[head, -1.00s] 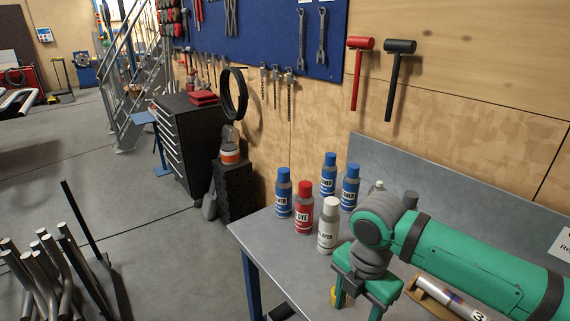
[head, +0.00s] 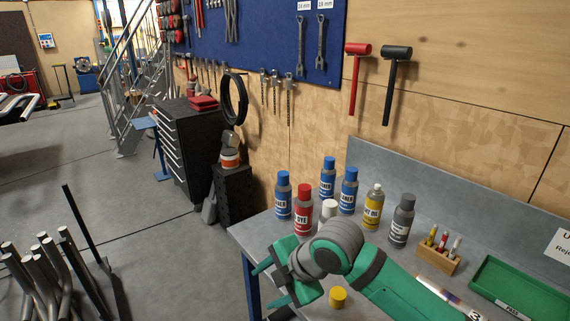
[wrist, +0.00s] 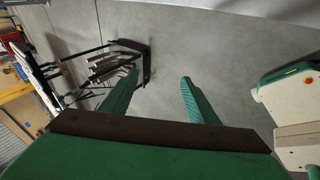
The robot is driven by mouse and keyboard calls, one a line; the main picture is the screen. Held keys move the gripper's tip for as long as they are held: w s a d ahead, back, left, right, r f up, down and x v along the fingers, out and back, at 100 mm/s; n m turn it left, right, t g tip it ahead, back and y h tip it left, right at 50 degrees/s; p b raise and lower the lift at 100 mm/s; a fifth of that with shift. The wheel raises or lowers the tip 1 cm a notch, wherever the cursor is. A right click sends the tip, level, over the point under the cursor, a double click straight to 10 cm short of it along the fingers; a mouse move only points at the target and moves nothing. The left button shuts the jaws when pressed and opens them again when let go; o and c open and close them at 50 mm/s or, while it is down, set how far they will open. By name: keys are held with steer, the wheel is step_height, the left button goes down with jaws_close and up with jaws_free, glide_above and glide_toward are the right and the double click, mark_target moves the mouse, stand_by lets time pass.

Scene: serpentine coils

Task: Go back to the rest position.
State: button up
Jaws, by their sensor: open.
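My gripper (head: 268,285) is at the left front of the grey workbench (head: 250,237) in the head view, pointing left past the bench edge. In the wrist view its two green fingers (wrist: 152,97) are apart with nothing between them, and bare floor shows beyond. My green arm reaches in from the lower right over the bench. It partly hides a white-capped bottle (head: 330,208) behind it.
On the bench stand a red bottle (head: 303,212), several blue-capped bottles (head: 283,198), a yellow bottle (head: 373,209) and a grey bottle (head: 402,222). A yellow cap (head: 338,297), a wooden marker holder (head: 438,257) and a green tray (head: 520,290) lie nearer. Metal tubes (wrist: 112,70) stand on the floor.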

steer(key=w+a+r+m+t+y, duration=0.2)
steer(key=a+r+m+t+y, duration=0.25)
steer(key=a, duration=0.25)
steer(key=w+a+r+m+t+y, duration=0.25)
steer(key=a+r+y, duration=0.2)
steer(key=a, duration=0.35)
steer(key=s+d+f+m+t+h, duration=0.45)
steer(key=s+f+m+h, duration=0.25)
steer(key=f+m, duration=0.35)
steer(key=s+d+f+m+t+h, duration=0.3)
steer(key=s+d+f+m+h, duration=0.3)
steer(key=s+f+m, duration=0.35)
steer(key=s+d+f+g, duration=0.1)
steer(key=s+d+f, duration=0.1)
steer(key=s, duration=0.6)
steer(key=s+d+f+n+g+h, duration=0.1)
steer(key=s+d+f, duration=0.2)
steer(key=s, duration=0.5)
steer(key=s+d+f+g+h, duration=0.1)
steer(key=s+d+f, duration=0.2)
steer(key=s, duration=0.5)
steer(key=shift+d+f+n, duration=0.15)
steer(key=shift+f+n, duration=0.25)
steer(key=shift+f, duration=0.15)
steer(key=shift+w, duration=0.1)
